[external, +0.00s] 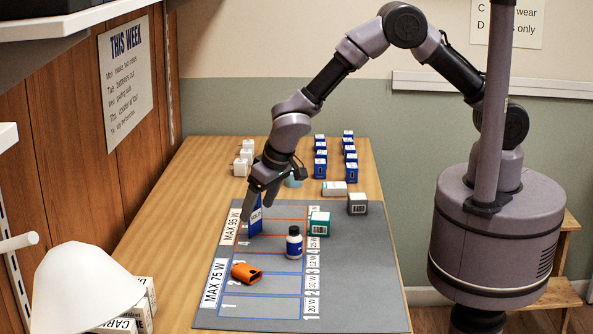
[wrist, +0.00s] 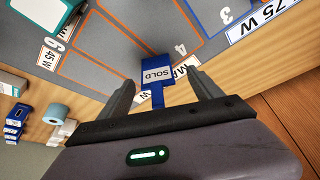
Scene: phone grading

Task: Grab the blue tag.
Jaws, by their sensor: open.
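The blue tag (wrist: 157,63) stands on the grey mat (external: 360,290) and bears a white label reading SOLD. In the wrist view it sits between the spread fingers of my gripper (wrist: 163,88), with space on both sides. In the external view the blue tag (external: 256,222) is at the mat's far left, by the MAX 95 W label. My gripper (external: 258,203) reaches down over it there, open, and one finger hides part of the tag. I cannot tell whether either finger touches it.
On the mat stand a blue-and-white bottle (external: 294,244), an orange item (external: 246,272) and a green-and-white box (external: 319,224). Another dark box (external: 357,203) and a white box (external: 334,188) lie farther back. Several blue boxes (external: 320,169) and white boxes (external: 241,167) stand behind. The mat's front right is clear.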

